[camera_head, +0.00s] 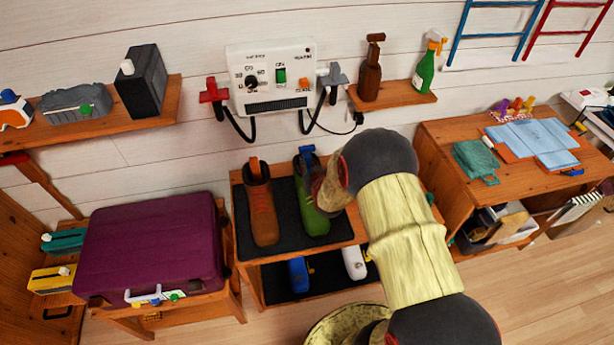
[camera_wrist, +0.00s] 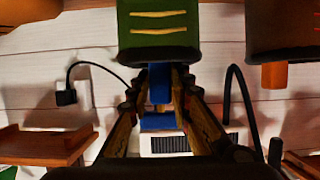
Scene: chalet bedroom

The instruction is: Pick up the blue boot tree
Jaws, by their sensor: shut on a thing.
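The blue boot tree (camera_head: 306,152) shows its top at the mouth of the green boot (camera_head: 312,208), which stands on the dark mat of the small wooden rack. In the wrist view my gripper (camera_wrist: 160,88) is shut on the blue boot tree (camera_wrist: 159,120), one finger on each side of its narrow blue stem. The green boot (camera_wrist: 158,30) is right beside the fingertips there, with the stem running into its opening. In the head view my arm hides most of the gripper.
A brown boot (camera_head: 262,212) with an orange tree stands left of the green one. A blue object (camera_head: 298,274) and a white one (camera_head: 354,262) lie on the lower shelf. A purple case (camera_head: 150,248) is left; a wall unit (camera_head: 272,75) with hanging cables is behind.

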